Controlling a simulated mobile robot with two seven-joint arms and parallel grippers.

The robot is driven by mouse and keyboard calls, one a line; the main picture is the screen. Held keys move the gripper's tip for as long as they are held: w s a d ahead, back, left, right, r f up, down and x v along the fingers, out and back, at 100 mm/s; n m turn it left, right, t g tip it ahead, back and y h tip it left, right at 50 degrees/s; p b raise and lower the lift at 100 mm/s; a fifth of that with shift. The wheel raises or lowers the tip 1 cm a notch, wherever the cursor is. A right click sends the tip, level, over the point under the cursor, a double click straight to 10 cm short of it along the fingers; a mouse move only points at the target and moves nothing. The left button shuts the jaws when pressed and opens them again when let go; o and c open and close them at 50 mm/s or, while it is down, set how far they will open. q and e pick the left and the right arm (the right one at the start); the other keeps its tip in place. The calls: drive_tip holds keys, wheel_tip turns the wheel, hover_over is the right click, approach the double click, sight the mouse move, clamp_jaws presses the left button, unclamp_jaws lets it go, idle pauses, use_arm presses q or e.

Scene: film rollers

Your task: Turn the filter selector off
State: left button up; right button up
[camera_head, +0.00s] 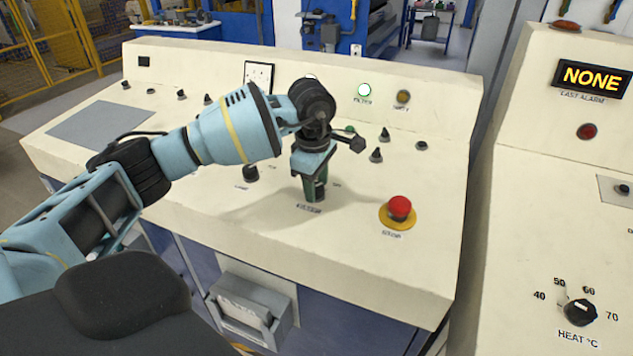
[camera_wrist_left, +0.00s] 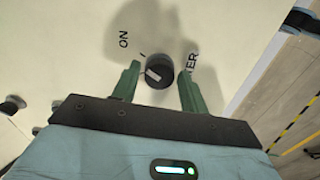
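The filter selector is a round black knob with a white mark (camera_wrist_left: 158,70), seen in the left wrist view. Its white mark lies on the side near the ON print and its tick line, though I cannot tell its exact angle. My left gripper (camera_head: 314,194) points down at the panel over the FILTER label and hides the knob in the head view. In the left wrist view its two green fingers stand apart on either side of the knob, with gaps showing. The FILTER lamp (camera_head: 364,91) on the upright panel glows white-green. My right gripper is out of view.
A red stop button (camera_head: 399,207) on a yellow ring stands right of my left gripper. Another black knob (camera_head: 250,173) is to its left. Several small switches line the panel behind. A heat dial (camera_head: 580,312) is on the right console.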

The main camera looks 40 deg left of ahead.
use_arm(q)
drive_tip(key=c, duration=0.7)
drive_tip(key=shift+o, duration=0.2)
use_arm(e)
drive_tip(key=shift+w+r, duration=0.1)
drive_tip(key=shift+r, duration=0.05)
use_arm(q)
drive_tip(key=n+p, duration=0.2)
drive_tip(key=n, duration=0.1)
drive_tip(key=shift+r, duration=0.2)
drive_tip(key=n+p, duration=0.2)
drive_tip(key=n, duration=0.2)
drive_tip(key=shift+n, duration=0.4)
drive_tip(key=shift+w+n+p, duration=0.1)
drive_tip(key=shift+n+p, duration=0.4)
drive_tip(key=shift+n, duration=0.7)
drive_tip(key=shift+f+n+p, duration=0.15)
drive_tip(key=shift+n+p, duration=0.25)
drive_tip(key=shift+n, duration=0.5)
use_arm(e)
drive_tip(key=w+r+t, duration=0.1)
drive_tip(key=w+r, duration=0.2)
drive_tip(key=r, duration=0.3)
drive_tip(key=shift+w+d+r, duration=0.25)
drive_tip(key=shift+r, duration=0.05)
use_arm(q)
drive_tip(key=shift+a, duration=0.1)
